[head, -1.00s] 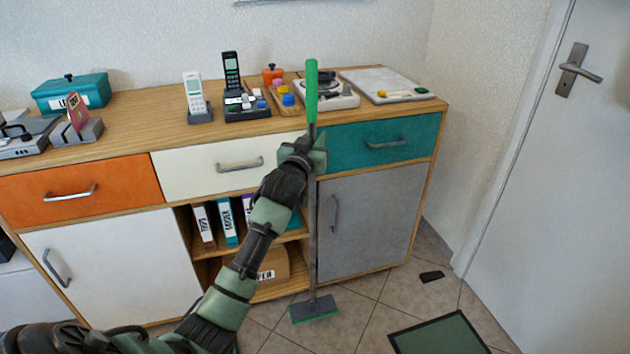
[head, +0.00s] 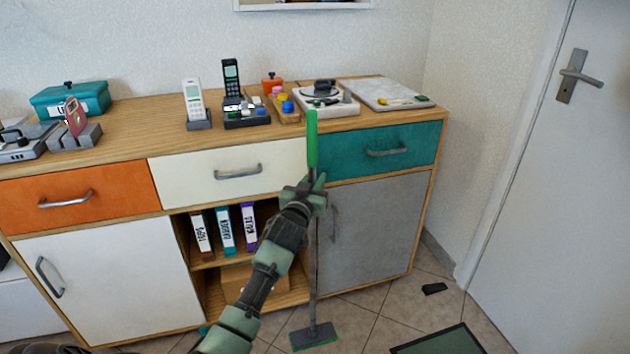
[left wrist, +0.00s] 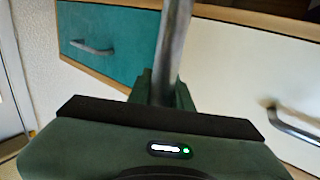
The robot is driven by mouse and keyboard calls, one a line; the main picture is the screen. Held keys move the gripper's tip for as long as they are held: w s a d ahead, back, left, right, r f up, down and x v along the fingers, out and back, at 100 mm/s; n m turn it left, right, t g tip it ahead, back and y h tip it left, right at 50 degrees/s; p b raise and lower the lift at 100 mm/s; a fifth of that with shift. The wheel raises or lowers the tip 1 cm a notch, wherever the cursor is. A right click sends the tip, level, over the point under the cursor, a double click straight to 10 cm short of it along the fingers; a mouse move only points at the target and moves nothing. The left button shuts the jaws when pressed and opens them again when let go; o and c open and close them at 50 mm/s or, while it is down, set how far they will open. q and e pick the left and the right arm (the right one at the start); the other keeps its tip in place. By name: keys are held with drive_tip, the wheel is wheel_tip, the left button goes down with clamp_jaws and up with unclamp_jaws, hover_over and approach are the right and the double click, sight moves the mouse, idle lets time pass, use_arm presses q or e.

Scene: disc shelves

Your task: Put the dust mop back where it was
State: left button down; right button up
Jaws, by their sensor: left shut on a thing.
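The dust mop stands nearly upright in front of the sideboard, with a green grip (head: 312,140) at its top and a thin grey pole. Its flat grey head with a green edge (head: 314,336) is low at the tiled floor; I cannot tell whether it touches. My left gripper (head: 314,192) is shut on the pole below the green grip. In the left wrist view the grey pole (left wrist: 173,50) rises from between the fingers (left wrist: 163,92). My right gripper is not in view.
The sideboard has orange, white and teal (head: 375,150) drawers, a grey door (head: 370,230) and an open shelf with binders (head: 225,228). A dark green mat (head: 440,342) and a small black object (head: 434,288) lie on the floor. A white door (head: 540,200) stands at right.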

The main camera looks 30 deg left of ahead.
use_arm(q)
drive_tip(key=c, duration=1.3)
unclamp_jaws()
